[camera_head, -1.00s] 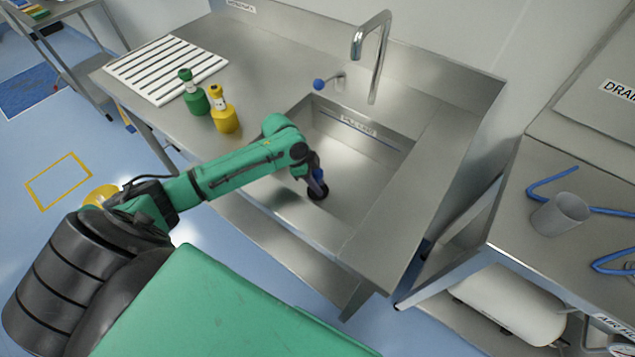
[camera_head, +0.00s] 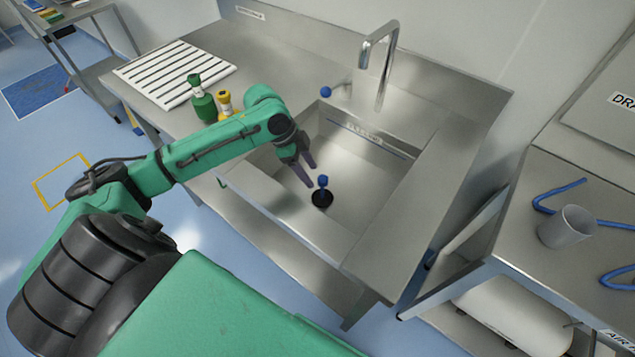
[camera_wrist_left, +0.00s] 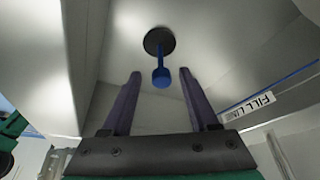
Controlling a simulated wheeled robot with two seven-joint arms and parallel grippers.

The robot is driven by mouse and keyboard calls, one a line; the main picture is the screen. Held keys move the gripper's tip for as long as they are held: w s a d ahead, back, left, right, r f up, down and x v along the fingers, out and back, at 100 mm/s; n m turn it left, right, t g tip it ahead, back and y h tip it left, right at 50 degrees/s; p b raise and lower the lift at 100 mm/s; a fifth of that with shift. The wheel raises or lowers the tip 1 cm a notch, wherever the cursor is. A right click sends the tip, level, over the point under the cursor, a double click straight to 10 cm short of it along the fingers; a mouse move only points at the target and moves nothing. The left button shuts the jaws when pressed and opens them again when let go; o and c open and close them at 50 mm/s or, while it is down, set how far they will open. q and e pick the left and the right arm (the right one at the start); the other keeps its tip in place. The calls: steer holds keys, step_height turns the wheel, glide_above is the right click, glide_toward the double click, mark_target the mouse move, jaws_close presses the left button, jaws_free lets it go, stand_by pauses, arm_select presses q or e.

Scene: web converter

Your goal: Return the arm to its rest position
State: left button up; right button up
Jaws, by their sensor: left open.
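My left arm reaches in from the left in the head view, over the front of the sink basin (camera_head: 365,185). My left gripper (camera_head: 311,176) is open and empty, its two dark fingers spread above the basin. A blue-knobbed plug (camera_head: 323,182) stands upright on a round black drain piece (camera_head: 322,198) in the basin floor, just beyond the fingertips. In the left wrist view the blue knob (camera_wrist_left: 161,77) shows between and beyond the open fingers (camera_wrist_left: 155,85), apart from both. My right gripper is not in view.
A faucet (camera_head: 378,65) and a blue-knobbed lever (camera_head: 327,91) stand behind the basin. A green bottle (camera_head: 203,103) and a yellow bottle (camera_head: 224,104) stand left, near a white slatted rack (camera_head: 175,72). A grey cup (camera_head: 567,228) and blue tubing (camera_head: 560,190) lie right.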

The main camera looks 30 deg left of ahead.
arm_select(q)
steer(key=v, duration=0.2)
steer(key=shift+s+a+r, duration=0.1)
steer(key=shift+r, duration=0.3)
